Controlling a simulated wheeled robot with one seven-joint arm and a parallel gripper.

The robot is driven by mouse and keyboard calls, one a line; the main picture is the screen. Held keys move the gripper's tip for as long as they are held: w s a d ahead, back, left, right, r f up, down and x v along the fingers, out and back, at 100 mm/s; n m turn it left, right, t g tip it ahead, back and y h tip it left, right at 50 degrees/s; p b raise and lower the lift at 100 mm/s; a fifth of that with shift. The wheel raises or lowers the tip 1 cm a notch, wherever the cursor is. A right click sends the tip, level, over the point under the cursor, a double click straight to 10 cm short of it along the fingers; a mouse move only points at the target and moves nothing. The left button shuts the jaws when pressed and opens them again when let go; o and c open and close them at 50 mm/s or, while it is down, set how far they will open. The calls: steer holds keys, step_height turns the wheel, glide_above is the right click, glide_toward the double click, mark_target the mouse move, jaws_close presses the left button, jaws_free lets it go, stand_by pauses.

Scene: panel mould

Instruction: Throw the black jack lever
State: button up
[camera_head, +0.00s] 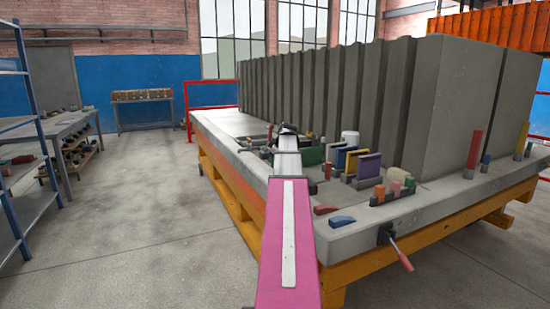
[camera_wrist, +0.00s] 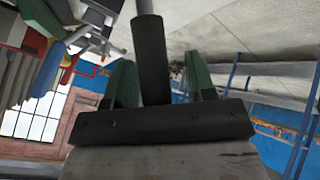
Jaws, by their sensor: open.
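In the wrist view the black lever grip (camera_wrist: 152,60) stands between the two green fingers of my gripper (camera_wrist: 160,68), with a grey metal rod leading out of its far end. The fingers are open, with a visible gap on each side of the grip. The grip's near end meets the dark palm bar in the picture; I cannot tell whether it touches. In the head view my gripper (camera_head: 288,129) is small and dark at the end of my pink and grey arm, over the left part of the mould table. The lever is not clearly made out there.
The mould table (camera_head: 350,240) on a yellow frame carries a tall ribbed grey panel (camera_head: 330,95) and several small coloured blocks and plates. A red-handled lever (camera_head: 401,257) sticks out at its front edge. A shelf (camera_head: 20,150) and workbench (camera_head: 66,130) stand left; floor between is clear.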

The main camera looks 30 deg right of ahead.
steer(key=v, duration=1)
steer(key=shift+s+r, duration=0.2)
steer(key=shift+s, duration=0.05)
steer(key=shift+a+f, duration=0.1)
